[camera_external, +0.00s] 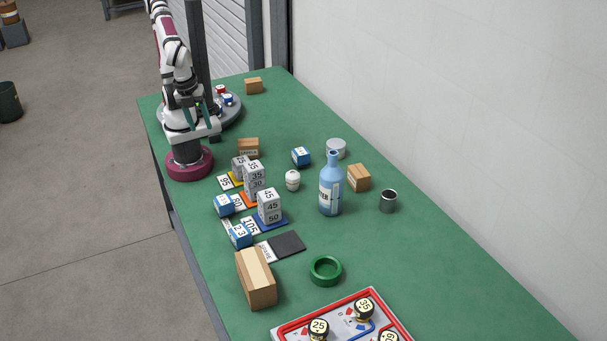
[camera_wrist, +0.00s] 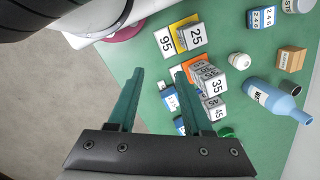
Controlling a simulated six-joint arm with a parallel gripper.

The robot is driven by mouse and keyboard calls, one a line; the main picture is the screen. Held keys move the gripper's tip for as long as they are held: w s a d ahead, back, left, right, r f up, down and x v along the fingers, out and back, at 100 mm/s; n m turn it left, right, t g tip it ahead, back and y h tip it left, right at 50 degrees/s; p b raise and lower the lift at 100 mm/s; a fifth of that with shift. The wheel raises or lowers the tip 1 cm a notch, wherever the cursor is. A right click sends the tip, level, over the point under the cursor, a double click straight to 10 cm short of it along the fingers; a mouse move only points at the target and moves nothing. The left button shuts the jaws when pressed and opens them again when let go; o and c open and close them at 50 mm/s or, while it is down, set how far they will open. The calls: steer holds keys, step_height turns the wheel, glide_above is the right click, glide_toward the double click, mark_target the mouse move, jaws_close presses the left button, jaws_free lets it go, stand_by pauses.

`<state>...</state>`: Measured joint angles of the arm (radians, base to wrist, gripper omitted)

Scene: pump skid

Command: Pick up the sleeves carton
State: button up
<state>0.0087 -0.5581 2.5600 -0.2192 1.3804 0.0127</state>
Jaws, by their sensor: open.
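Several brown cartons stand on the green table, and I cannot read clearly which one is marked sleeves. A small labelled carton (camera_external: 248,148) stands behind the grey number blocks. Another labelled carton (camera_external: 358,177) is right of the blue bottle and shows in the wrist view (camera_wrist: 291,59). A small carton (camera_external: 253,86) sits at the far end, and a larger taped carton (camera_external: 256,278) is at the near left edge. My gripper (camera_external: 196,103) is raised near my base, apart from all cartons. Its teal fingers (camera_wrist: 158,85) are open and empty in the wrist view.
Grey number blocks (camera_external: 268,206) and blue boxes (camera_external: 240,235) crowd the left middle. A tall blue bottle (camera_external: 330,185) and a dark metal cup (camera_external: 388,201) stand to the right. A green ring (camera_external: 325,270) and red-edged tray (camera_external: 286,331) are nearer. The table's right side is clear.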

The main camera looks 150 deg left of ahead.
steer(key=shift+o, duration=0.3)
steer(key=o, duration=0.7)
steer(key=shift+o, duration=0.2)
steer(key=m+t+y, duration=0.2)
steer(key=m+y, duration=1)
steer(key=m, duration=0.2)
glide_above(367, 172)
steer(key=s+d, duration=0.2)
step_height(367, 172, down, 13)
steer(key=shift+w+a+r, duration=0.1)
steer(key=shift+r, duration=0.1)
step_height(367, 172, down, 7)
steer(key=shift+r, duration=0.1)
steer(key=shift+x, duration=1.4)
